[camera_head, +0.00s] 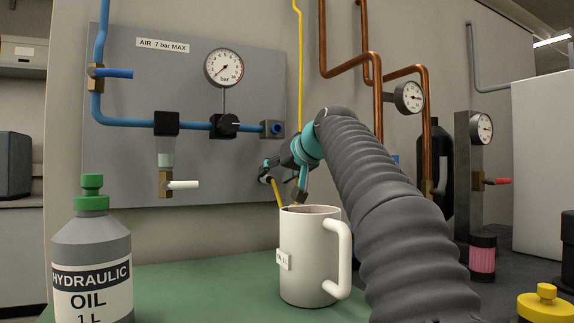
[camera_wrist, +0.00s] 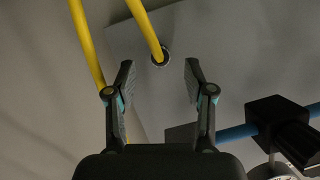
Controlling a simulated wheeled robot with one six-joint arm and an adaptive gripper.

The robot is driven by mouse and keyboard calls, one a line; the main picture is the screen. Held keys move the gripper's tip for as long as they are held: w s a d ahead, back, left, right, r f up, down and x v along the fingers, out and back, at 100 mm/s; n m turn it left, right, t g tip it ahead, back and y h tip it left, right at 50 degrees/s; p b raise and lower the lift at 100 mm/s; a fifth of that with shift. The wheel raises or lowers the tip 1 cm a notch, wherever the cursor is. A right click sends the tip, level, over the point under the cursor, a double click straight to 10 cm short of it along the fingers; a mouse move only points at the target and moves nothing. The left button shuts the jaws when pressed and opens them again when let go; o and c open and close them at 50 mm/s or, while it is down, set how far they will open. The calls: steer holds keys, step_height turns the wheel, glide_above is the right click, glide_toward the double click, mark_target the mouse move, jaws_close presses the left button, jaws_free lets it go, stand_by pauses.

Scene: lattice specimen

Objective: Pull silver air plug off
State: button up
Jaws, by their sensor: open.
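In the wrist view, a small silver ring-shaped end, seemingly the air plug (camera_wrist: 160,59), shows where a yellow hose (camera_wrist: 143,25) meets the grey panel. My gripper (camera_wrist: 159,70) is open, with one fingertip on each side of the silver end in the picture. Nothing shows between the pads, and I cannot tell how far beyond the tips the plug is. In the head view my gripper (camera_head: 268,171) is in front of the panel's lower right, above a white mug. A yellow hose piece (camera_head: 277,191) runs beside it. The plug is not clearly visible there.
The white mug (camera_head: 303,262) stands on the green mat (camera_head: 190,277) below my gripper. A hydraulic oil bottle (camera_head: 90,255) stands at left. Blue piping (camera_head: 135,122) with valves and a gauge (camera_head: 224,68) crosses the panel. Copper pipes (camera_head: 344,66) run behind my arm.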

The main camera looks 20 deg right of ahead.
mark_target(266, 179)
steer(key=shift+x, duration=1.35)
steer(key=c, duration=1)
jaws_close()
